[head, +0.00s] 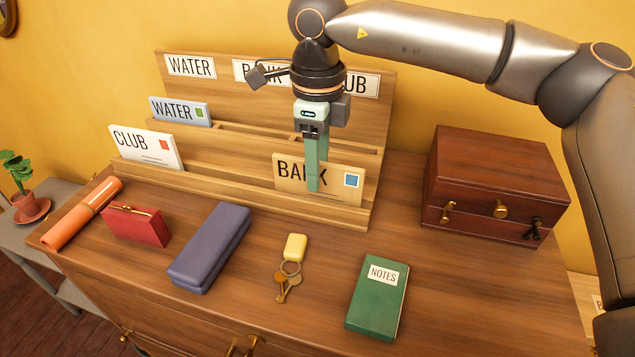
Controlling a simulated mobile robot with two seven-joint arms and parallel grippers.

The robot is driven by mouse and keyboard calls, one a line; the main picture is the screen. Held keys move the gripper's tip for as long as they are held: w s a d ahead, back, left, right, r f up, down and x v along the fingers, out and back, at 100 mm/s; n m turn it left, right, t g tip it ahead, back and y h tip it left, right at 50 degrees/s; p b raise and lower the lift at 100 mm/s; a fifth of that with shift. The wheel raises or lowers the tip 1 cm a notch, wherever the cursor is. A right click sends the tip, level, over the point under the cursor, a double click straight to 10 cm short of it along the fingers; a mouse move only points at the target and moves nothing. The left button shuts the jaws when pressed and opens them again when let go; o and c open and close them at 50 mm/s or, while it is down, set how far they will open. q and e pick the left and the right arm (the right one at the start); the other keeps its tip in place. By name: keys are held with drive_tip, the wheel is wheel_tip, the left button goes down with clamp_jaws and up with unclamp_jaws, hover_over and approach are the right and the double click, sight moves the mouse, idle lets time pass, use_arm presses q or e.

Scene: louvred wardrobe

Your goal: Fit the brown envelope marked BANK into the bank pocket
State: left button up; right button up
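The brown envelope marked BANK (343,186) is upright at the right front of the wooden letter rack (240,192), with a blue stamp at its right. My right gripper (313,188) points down over it, one green finger across its front face. The other finger is hidden behind, and the gripper looks shut on the envelope. Its lower edge lies along the front board; I cannot tell whether it is inside a slot. The BANK label (243,71) on the backboard is partly covered by my gripper. My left gripper is not in view.
A WATER envelope (180,112) and a CLUB envelope (146,148) stand in the rack's left side. A wooden drawer box (480,180) stands to the right. In front lie an orange roll (83,212), red purse (136,224), purple case (209,247), keys (289,268) and green notebook (377,305).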

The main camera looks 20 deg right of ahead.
clamp_jaws()
idle(0.6)
